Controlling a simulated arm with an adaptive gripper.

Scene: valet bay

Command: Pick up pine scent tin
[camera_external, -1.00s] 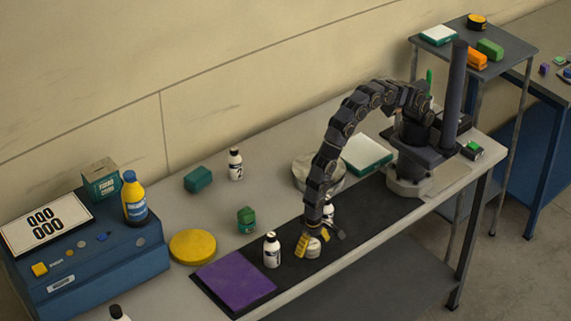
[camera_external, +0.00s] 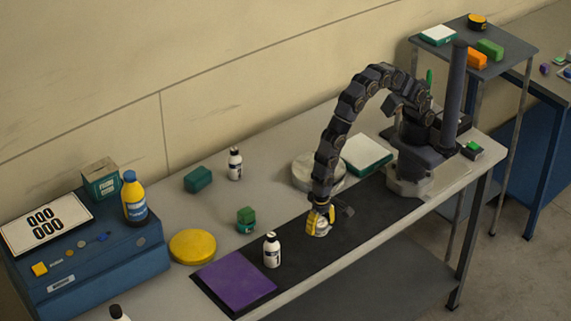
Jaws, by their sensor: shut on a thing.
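My gripper (camera_external: 321,215), with yellow fingertips, points down over the black mat and is shut on a small pale tin (camera_external: 320,230). The fingers cover part of the tin, and its label is too small to read. I cannot tell for sure how far it is above the mat. A small green container (camera_external: 246,220) stands on the grey table to the left, apart from my gripper; I cannot read its label either.
A yellow disc (camera_external: 192,246) lies farther left. A round pale plate (camera_external: 305,172) and a white-topped green box (camera_external: 367,154) lie behind. The mat right of my gripper is clear.

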